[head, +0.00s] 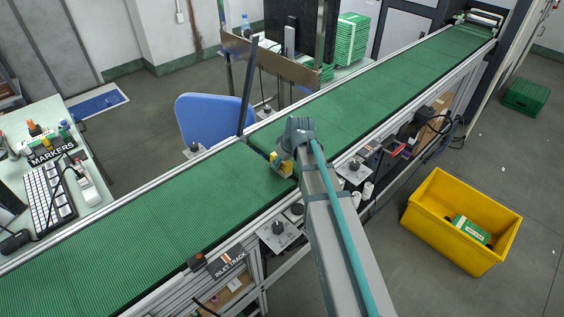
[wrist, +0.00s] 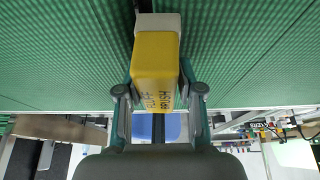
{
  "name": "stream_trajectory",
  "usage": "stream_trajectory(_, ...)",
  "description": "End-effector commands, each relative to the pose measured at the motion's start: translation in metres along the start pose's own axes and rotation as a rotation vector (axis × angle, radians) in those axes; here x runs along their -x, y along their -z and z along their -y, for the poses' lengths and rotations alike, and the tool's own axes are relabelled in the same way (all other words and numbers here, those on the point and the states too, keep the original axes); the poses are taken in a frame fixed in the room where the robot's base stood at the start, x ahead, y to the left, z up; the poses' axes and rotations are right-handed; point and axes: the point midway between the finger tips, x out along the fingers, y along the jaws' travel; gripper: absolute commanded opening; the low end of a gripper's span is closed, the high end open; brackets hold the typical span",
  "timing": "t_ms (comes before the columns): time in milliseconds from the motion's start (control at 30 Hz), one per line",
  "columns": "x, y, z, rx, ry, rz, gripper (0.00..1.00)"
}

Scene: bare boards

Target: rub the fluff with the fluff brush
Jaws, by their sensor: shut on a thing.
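My gripper (wrist: 157,72) is shut on a yellow block with dark lettering, which I take to be the fluff brush (wrist: 156,55). One finger lies on each side of it. A pale whitish part shows at the brush's far end. In the head view the yellow brush (head: 283,166) shows at the end of my arm, over the green conveyor belt near a dark seam. I cannot tell whether it touches the belt. My gripper in the head view is mostly hidden behind my arm. I cannot make out any fluff on the belt.
The green conveyor (head: 170,205) runs diagonally, with metal side rails. A dark upright post (head: 248,85) and a brown crossbar (head: 270,62) stand beyond my arm. A blue chair (head: 212,122) is behind the belt. A yellow crate (head: 462,212) sits on the floor at right.

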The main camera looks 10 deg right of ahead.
Motion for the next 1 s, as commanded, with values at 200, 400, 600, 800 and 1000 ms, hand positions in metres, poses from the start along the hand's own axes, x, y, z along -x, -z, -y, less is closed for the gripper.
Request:
stream_trajectory(200, 0.025, 0.01, 0.004, -0.001, 0.008, 0.0, 0.0)
stream_trajectory(400, 0.041, 0.017, 0.004, 0.0, 0.009, 0.001, 0.0)
stream_trajectory(600, 0.058, 0.025, 0.004, 0.0, 0.009, 0.0, 0.0)
stream_trajectory(800, 0.071, 0.03, 0.004, 0.001, 0.009, 0.001, 0.0)
stream_trajectory(1000, 0.072, 0.03, 0.004, 0.001, 0.009, 0.001, 0.0)
